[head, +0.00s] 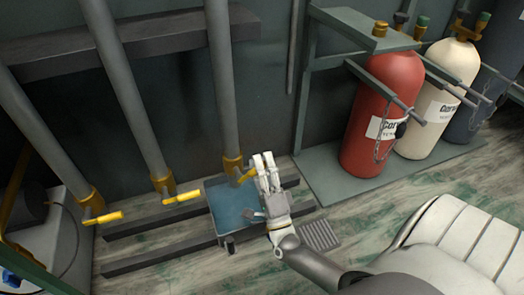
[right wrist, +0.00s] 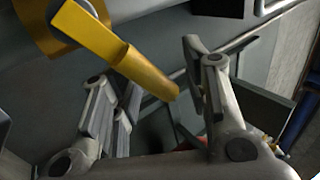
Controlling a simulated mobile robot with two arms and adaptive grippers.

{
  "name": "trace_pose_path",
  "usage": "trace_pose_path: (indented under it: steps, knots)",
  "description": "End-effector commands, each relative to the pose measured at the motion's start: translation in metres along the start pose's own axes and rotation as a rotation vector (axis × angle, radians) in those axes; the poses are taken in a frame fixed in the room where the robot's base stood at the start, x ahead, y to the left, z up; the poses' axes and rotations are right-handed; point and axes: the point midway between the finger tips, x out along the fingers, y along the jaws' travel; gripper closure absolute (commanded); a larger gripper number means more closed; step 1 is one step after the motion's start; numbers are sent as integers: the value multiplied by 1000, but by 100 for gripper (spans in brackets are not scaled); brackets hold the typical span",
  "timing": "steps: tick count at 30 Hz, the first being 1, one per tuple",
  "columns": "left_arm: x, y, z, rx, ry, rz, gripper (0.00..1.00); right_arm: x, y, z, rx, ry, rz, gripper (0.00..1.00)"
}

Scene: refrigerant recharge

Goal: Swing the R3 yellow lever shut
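Three grey vertical pipes end in yellow valves with yellow levers; no R3 label is readable. The lever on the right pipe (head: 246,176) points right, toward my right gripper. It shows large in the right wrist view (right wrist: 145,70), its tip reaching into the space between the spread fingers. My right gripper (head: 265,164) is open beside this lever, with gaps showing between fingers and lever; contact cannot be told. My left gripper is not in view.
A red cylinder (head: 372,140) and a cream cylinder (head: 440,90) stand in a green rack at the right. A small floor grate (head: 320,235) lies right of my gripper.

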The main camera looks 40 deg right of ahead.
Motion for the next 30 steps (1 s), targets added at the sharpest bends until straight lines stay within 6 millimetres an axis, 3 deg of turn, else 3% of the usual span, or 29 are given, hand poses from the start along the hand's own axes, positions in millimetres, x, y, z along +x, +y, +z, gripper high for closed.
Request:
trace_pose_path:
  steps: [3,11,30]
  knots:
    - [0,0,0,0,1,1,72,12,-21,0,5,3,-10,62]
    - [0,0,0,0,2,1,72,29,-46,1,4,3,-7,62]
    - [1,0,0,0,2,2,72,33,-52,2,-1,0,-6,62]
